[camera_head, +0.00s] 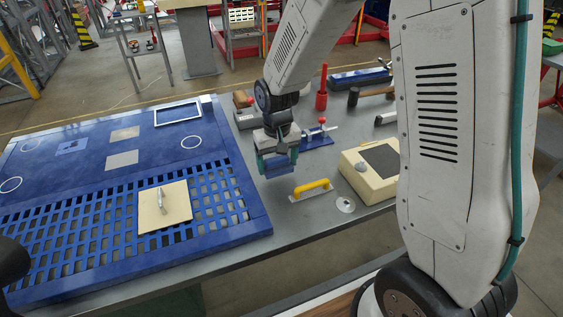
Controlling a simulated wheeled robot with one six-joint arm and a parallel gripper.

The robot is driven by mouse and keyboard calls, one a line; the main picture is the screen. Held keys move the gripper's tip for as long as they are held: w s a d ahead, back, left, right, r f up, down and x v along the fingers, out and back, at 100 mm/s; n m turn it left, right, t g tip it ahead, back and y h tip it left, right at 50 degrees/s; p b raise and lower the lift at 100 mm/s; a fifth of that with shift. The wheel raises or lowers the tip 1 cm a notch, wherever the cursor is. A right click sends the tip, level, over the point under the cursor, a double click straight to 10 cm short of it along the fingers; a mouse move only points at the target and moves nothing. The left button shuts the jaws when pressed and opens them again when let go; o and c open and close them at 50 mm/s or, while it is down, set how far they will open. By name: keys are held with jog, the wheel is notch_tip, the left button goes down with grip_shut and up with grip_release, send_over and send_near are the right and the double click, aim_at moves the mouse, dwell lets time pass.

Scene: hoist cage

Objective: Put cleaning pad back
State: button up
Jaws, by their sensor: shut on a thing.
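My gripper (277,158) hangs over the grey bench, just right of the blue panel's edge. It is shut on a blue block (276,170), which I take to be the cleaning pad. The teal fingers sit at either side of the block and hide part of it. The block appears near the bench top, but I cannot tell whether it touches it. The blue panel (95,190) lies at the left, with white rings, grey squares and a slotted grid.
A yellow-handled tool (311,188) lies close right of the block. A cream box (374,166) with a dark top stands farther right. A red-knobbed fixture (318,135), red bottle (322,90) and hammer (368,93) stand behind. A cream handled plate (164,207) rests on the grid.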

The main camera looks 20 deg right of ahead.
aim_at(282, 163)
jog(key=shift+w+d+f, duration=0.15)
jog(key=shift+w+d, duration=1)
jog(key=shift+w, duration=0.1)
jog(key=shift+w+d+f, duration=0.1)
jog(key=shift+f, duration=0.8)
jog(key=shift+w+d+f, duration=0.1)
jog(key=shift+f, duration=0.8)
jog(key=o, duration=1)
jog(key=shift+f, duration=0.15)
jog(key=shift+c, duration=0.2)
